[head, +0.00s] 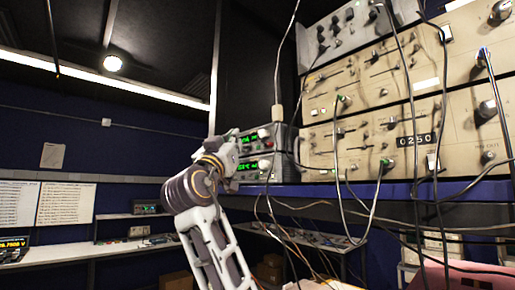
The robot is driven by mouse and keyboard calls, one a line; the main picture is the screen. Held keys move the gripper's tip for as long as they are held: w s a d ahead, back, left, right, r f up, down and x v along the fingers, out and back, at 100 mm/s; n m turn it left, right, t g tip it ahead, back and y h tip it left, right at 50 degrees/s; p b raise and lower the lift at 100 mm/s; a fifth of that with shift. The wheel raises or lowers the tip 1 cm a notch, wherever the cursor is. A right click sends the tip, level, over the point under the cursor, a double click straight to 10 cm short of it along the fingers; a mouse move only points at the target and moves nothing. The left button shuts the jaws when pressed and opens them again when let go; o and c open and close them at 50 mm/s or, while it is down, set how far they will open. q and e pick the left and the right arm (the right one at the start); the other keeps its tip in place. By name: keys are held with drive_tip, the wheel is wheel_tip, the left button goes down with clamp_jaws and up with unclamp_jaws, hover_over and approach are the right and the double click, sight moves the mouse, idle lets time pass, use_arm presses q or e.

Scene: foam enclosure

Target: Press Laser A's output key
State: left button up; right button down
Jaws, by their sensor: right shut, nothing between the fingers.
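Two small stacked dark units with green lit displays stand at the left end of the shelf, an upper unit (277,137) and a lower unit (280,167). I cannot read which one is Laser A, and the output key is too small to tell apart. My right arm rises from the bottom, and my right gripper (232,158) is shut and empty at the left side of these units' fronts. It covers part of their left edges. I cannot tell whether it touches them. My left gripper is not in view.
Beige rack panels (350,150) with knobs, switches and plugged cables fill the right. Loose cables hang in front of them and below the blue shelf edge (400,190). A white bench (100,247) stands far left. The space left of my arm is open.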

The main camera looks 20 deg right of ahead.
sight(258, 147)
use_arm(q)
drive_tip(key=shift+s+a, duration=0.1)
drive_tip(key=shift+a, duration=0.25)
use_arm(e)
drive_tip(key=d, duration=0.1)
drive_tip(key=w+d, duration=0.1)
drive_tip(key=d, duration=0.2)
drive_tip(key=shift+w+d, duration=0.1)
drive_tip(key=shift+w, duration=0.15)
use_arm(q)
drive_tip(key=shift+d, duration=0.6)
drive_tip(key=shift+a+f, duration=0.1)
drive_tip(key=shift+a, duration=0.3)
use_arm(e)
drive_tip(key=shift+w+d, duration=0.1)
drive_tip(key=shift+d, duration=0.3)
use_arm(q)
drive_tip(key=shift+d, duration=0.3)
use_arm(e)
drive_tip(key=shift+d, duration=0.1)
